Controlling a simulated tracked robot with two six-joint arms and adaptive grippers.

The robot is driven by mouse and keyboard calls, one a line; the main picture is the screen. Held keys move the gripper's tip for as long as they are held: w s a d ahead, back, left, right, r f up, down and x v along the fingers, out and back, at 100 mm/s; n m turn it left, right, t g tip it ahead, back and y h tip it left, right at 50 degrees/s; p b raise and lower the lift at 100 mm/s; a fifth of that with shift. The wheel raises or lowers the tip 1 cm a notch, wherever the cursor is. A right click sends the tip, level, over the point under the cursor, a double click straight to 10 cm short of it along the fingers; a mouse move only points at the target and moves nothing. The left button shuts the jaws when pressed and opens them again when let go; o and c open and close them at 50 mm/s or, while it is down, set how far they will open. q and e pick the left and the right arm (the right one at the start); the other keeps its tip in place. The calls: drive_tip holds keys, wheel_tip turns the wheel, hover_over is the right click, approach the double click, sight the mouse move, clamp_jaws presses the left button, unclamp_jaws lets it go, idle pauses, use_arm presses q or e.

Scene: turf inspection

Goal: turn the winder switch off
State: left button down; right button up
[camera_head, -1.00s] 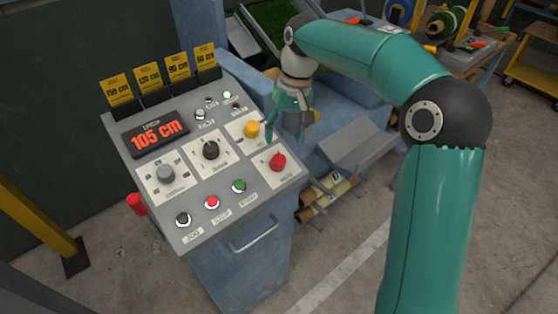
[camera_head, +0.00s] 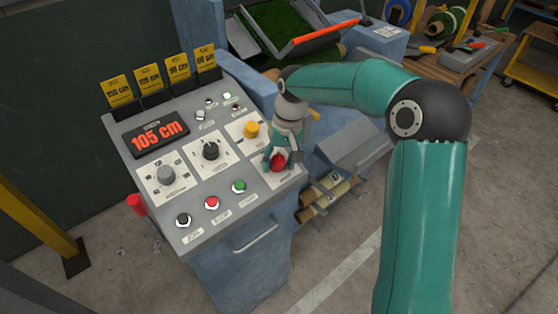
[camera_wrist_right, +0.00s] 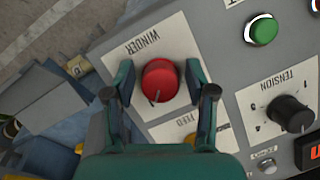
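The winder switch is a red round knob (camera_head: 278,163) on a white plate at the right side of the sloped control panel (camera_head: 205,215). In the right wrist view the knob (camera_wrist_right: 160,78) sits under the word WINDER, its dark pointer line toward the bottom of the picture. My right gripper (camera_head: 281,158) is over the knob. In the wrist view its fingers (camera_wrist_right: 159,82) stand open on both sides of the knob, with a gap visible at each side. Whether the fingertips reach down to the plate is unclear. My left gripper is not in view.
Near the switch are a yellow feed knob (camera_head: 251,129), a black tension knob (camera_head: 211,151) and a green button (camera_head: 239,186). A red button (camera_head: 212,203) and a black button (camera_head: 183,219) line the front edge. A display (camera_head: 157,131) reads 105 cm.

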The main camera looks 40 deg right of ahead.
drive_tip(key=c, duration=0.8)
drive_tip(key=shift+n, duration=0.4)
drive_tip(key=n+h, duration=0.1)
drive_tip(key=n, duration=0.4)
drive_tip(key=n+h+b, duration=0.1)
drive_tip(key=n, duration=0.1)
drive_tip(key=shift+d+n+h, duration=0.1)
drive_tip(key=shift+n+h, duration=0.2)
drive_tip(key=n+h+b, duration=0.1)
drive_tip(key=n, duration=0.3)
drive_tip(key=shift+t, duration=0.4)
drive_tip(key=shift+w+d+r+n+t+h+b, duration=0.1)
drive_tip(key=shift+n+t+h+b, duration=0.25)
drive_tip(key=shift+n, duration=0.85)
drive_tip(key=shift+n+t+h+b, duration=0.15)
drive_tip(key=shift+n+t+b, duration=0.2)
drive_tip(key=shift+n, duration=0.85)
